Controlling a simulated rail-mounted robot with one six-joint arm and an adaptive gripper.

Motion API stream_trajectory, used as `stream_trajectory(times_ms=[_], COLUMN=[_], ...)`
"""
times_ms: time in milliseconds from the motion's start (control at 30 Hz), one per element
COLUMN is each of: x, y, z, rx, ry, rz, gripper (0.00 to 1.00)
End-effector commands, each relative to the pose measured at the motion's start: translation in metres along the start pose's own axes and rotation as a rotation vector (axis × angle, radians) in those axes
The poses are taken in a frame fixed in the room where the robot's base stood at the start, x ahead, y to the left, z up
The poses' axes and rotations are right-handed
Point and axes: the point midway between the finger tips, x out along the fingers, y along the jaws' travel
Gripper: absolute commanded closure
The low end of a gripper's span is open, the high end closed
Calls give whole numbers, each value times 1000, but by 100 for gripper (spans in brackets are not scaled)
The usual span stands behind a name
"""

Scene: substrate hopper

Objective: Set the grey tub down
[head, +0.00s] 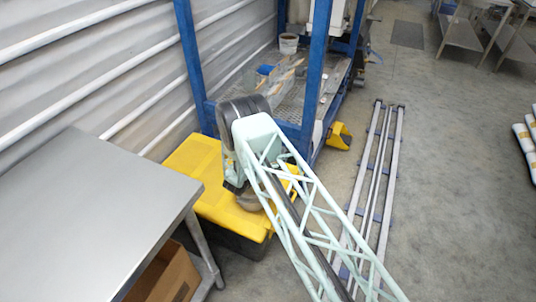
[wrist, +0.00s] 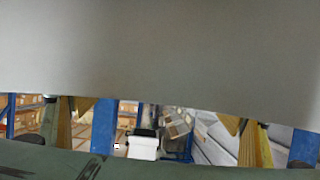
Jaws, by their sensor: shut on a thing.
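A smooth grey surface, which I take to be the side of the grey tub (wrist: 160,45), fills the upper part of the wrist view, very close to the camera. My gripper (wrist: 162,130) shows there only in part, as yellowish fingers at left and right below the grey surface; it is shut on the tub. Their contact with it is hidden. In the head view my arm reaches up to the middle of the picture and bends down over a yellow-lidded bin (head: 205,165). The gripper end is mostly hidden behind the arm there, and I cannot make out the tub clearly.
A bare steel table (head: 95,205) stands at left, with a cardboard box (head: 165,277) beneath. A blue frame (head: 318,75) behind the bin has a mesh deck holding a pale bucket (head: 288,43). Floor rails (head: 375,190) lie at right, with open floor (head: 455,170) beyond.

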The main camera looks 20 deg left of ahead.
Motion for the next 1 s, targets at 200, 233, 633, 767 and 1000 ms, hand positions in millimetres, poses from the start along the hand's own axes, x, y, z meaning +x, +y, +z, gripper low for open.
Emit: stream_trajectory(times_ms=[200,233,633,767,1000], x=[0,0,0,-1,-28], y=[0,0,0,0,-1], z=[1,1,0,-3,-3], rx=[0,0,0,0,-2], ry=[0,0,0,0,0], rz=[0,0,0,0,-2], gripper=[2,2,2,2,2])
